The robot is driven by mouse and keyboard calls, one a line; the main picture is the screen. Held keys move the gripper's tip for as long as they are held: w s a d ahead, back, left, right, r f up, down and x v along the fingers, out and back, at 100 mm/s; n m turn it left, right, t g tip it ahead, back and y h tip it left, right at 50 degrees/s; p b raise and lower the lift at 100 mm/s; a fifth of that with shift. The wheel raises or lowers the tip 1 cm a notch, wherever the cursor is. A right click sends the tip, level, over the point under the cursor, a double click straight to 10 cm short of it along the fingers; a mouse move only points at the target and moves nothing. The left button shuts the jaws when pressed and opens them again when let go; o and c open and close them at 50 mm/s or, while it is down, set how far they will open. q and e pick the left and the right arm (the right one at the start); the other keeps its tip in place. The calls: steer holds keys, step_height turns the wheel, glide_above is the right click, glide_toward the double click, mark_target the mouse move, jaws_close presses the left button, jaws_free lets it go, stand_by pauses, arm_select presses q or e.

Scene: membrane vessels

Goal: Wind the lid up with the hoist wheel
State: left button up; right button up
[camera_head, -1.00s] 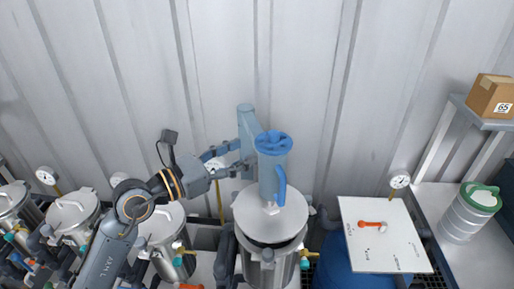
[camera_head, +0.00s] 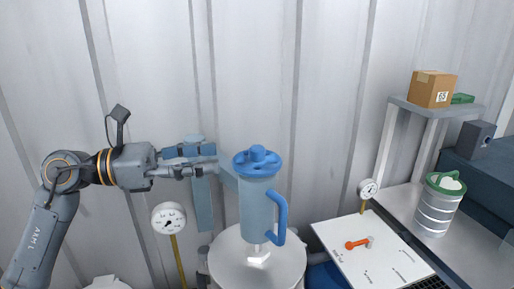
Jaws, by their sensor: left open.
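The blue hoist wheel (camera_head: 257,162) sits on top of the grey-blue hoist cylinder (camera_head: 257,208), which has a blue side handle (camera_head: 279,220). Below it is the round metal lid (camera_head: 225,258), joined to the hoist by a small white bracket (camera_head: 258,255). The vessel under the lid is mostly cut off by the bottom edge. My left gripper (camera_head: 216,160) is open, level with the wheel and a little to its left, pointing right toward it. It looks empty and apart from the wheel. My right gripper is out of view.
A blue-grey post (camera_head: 203,205) stands behind my left gripper. A gauge (camera_head: 168,218) is below it. At right are a white panel (camera_head: 350,262) with an orange lever (camera_head: 357,244), a metal canister (camera_head: 437,212), and a shelf (camera_head: 425,108) with a box (camera_head: 432,89).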

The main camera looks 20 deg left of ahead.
mark_target(255, 147)
arm_select(q)
steer(key=p+x, duration=0.3)
steer(key=x, duration=0.6)
steer(key=shift+r+p, duration=0.1)
steer(key=shift+p, duration=0.2)
steer(key=shift+w+d, duration=0.15)
steer(key=shift+w, duration=0.05)
steer(key=shift+d, duration=0.1)
steer(key=shift+c, duration=0.2)
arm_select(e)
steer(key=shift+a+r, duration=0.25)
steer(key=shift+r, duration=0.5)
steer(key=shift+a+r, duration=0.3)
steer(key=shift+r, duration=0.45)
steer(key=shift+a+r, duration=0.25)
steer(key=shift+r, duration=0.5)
arm_select(q)
jaws_close()
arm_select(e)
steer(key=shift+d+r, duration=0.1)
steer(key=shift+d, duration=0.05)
